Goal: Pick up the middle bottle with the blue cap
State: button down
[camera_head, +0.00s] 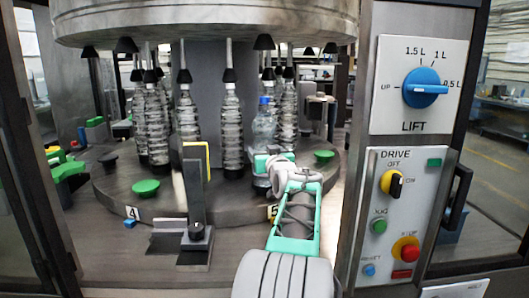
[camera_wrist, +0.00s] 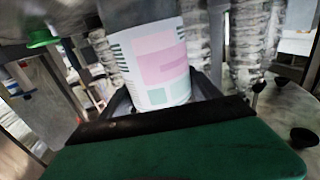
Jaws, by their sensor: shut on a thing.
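The blue-capped bottle (camera_head: 264,124) stands upright on the round grey platform in the head view, among clear bottles. In the wrist view the bottle (camera_wrist: 150,55) shows a white label with pink and green blocks. It sits between the dark fingers of my gripper (camera_wrist: 155,100). The cap is out of the wrist view.
Several clear bottles (camera_head: 231,130) with black tops stand close on both sides under the upper drum (camera_head: 200,20). The grey platform (camera_head: 110,200) bears green pads (camera_head: 145,187). A bracket (camera_head: 195,200) with a yellow plate stands to the left. A control panel (camera_head: 405,215) is at right.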

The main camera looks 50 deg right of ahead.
jog(key=shift+r, duration=0.4)
